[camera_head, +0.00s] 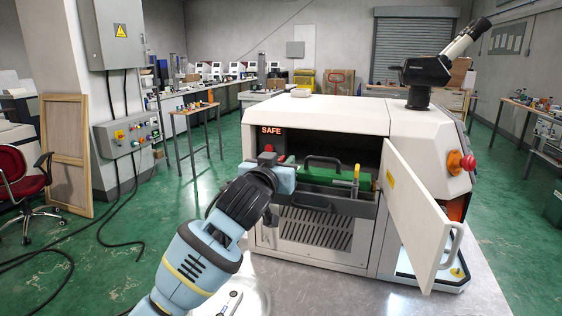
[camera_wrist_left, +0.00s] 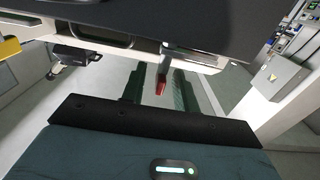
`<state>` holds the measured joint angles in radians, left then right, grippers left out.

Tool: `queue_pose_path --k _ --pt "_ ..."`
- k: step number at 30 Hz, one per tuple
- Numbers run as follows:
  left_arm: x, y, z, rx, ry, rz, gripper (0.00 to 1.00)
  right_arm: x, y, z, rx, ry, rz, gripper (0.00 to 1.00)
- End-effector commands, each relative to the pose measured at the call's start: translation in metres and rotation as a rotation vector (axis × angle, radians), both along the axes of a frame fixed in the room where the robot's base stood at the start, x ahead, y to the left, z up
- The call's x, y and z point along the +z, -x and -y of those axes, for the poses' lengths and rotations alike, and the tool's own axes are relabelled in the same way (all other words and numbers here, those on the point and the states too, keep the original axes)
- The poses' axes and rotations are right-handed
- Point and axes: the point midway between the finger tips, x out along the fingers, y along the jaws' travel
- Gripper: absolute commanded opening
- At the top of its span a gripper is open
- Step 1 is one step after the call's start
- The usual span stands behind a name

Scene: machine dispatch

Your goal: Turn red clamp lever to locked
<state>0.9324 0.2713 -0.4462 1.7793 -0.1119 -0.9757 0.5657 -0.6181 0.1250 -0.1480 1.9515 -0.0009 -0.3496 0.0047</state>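My left gripper (camera_head: 284,178) is at the machine's front, just below and right of that red part. In the left wrist view a red piece (camera_wrist_left: 160,87) hangs at a grey post, in line with the gap between two dark green finger-like strips (camera_wrist_left: 158,100). The gripper looks open; I cannot tell whether it touches the red piece. The lever's angle is unclear. My right gripper is not in view.
The machine's door (camera_head: 418,215) stands open to the right. Inside the opening is a dark tray (camera_head: 325,200) with a handle and a green board (camera_head: 325,168). A microscope-like eyepiece (camera_head: 440,62) stands on top. The bench surface (camera_head: 310,290) in front is mostly clear.

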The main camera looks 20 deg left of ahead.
Motion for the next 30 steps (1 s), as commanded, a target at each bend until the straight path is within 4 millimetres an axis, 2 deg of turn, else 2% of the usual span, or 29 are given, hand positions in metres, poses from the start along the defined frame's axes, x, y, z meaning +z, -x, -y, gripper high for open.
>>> queue_pose_path --k 12,13,20,30 --pt "-0.0002 -0.0073 0.0004 -0.001 0.0 0.0 0.3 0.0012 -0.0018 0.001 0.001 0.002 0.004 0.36" --pt "-0.0002 -0.0072 0.0004 -0.001 0.0 0.0 0.29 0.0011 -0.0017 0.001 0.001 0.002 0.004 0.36" --pt "-0.0003 -0.0071 0.0002 0.0 0.0 0.0 0.0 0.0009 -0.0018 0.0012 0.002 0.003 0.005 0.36" --pt "-0.0005 -0.0071 -0.0006 -0.014 -0.002 -0.001 0.0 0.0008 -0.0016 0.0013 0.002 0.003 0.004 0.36"
